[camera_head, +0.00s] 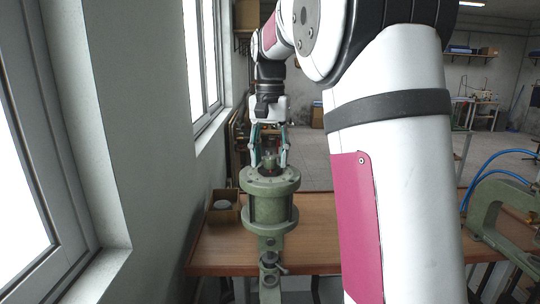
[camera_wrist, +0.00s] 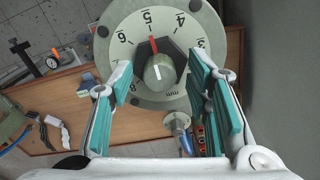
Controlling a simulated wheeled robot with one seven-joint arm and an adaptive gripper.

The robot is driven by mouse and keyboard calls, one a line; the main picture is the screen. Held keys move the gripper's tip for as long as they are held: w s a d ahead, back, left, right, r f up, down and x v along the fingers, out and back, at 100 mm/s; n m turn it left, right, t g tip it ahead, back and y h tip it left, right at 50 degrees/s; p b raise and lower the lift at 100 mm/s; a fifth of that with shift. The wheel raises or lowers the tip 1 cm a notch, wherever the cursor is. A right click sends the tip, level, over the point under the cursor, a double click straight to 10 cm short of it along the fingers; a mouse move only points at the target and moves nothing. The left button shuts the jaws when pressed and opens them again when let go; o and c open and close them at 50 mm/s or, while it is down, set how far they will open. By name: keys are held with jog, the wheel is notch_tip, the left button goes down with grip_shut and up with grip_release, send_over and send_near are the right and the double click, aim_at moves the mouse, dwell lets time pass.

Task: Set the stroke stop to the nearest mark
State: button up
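The stroke stop is on top of a green cylinder (camera_head: 268,215) on the bench. In the head view my gripper (camera_head: 269,163) points down over the cylinder top.
An open box (camera_head: 223,215) with a pale round item stands left of the cylinder on the wooden bench (camera_head: 318,235). A green frame with blue hoses (camera_head: 490,215) is at the right. A wall and windows are close on the left.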

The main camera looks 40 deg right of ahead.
aim_at(270, 157)
notch_tip(270, 157, up, 12)
dwell(0.7)
dwell(0.4)
